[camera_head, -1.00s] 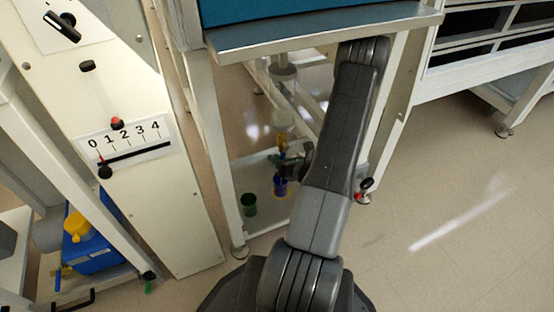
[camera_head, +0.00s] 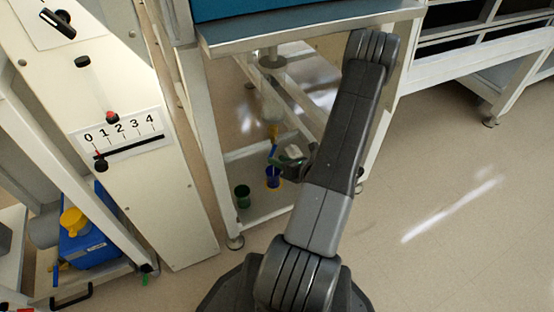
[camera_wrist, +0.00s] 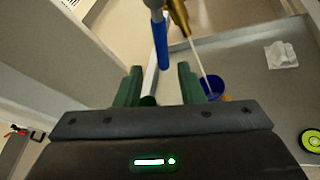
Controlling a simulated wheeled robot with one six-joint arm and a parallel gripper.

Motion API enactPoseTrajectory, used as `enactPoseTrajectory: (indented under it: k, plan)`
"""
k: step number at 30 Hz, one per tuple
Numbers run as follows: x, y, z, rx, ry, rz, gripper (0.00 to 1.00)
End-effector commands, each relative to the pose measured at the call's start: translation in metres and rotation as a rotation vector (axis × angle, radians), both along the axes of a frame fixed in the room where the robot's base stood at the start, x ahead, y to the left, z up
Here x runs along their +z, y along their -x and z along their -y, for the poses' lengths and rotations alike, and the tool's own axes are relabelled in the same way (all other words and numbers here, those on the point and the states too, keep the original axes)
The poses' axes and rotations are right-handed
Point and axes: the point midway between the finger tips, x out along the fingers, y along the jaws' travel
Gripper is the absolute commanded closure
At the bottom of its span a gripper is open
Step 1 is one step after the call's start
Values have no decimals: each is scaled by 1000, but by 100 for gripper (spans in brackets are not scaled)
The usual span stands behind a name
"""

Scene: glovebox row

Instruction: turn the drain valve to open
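The drain valve shows in the wrist view as a brass body (camera_wrist: 178,16) with a blue lever (camera_wrist: 160,42) hanging beside it. In the head view the brass part (camera_head: 273,131) and blue lever (camera_head: 272,150) are small, under the teal-fronted bench. A thin pale streak runs from the brass body towards a blue cup (camera_wrist: 214,84). My gripper (camera_wrist: 160,70) is open, its two green fingers apart. The lever's lower end appears between the fingertips; I cannot tell whether it touches. In the head view my gripper (camera_head: 292,158) is beside the valve, partly hidden by my arm.
A green cup (camera_head: 243,196) stands left of the blue cup (camera_head: 272,178) on the low shelf (camera_head: 262,208). A white cloth (camera_wrist: 281,55) and a round yellow-green level (camera_wrist: 312,142) lie to the right. Bench legs flank the shelf. Floor at the right is clear.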

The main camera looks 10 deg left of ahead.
Motion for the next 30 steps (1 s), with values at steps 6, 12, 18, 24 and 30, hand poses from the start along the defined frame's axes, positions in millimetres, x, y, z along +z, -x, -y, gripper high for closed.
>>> enactPoseTrajectory:
  k: [6, 12, 18, 24, 30]
  plan:
    - [18, -5, 9, -12, 6, 20, 65]
    - [18, -5, 9, -12, 6, 20, 81]
    - [-1, -5, 9, -12, 6, 20, 100]
    - [-13, -1, 9, -24, -82, -52, 100]
    - [-13, 11, 11, -52, -380, -311, 100]
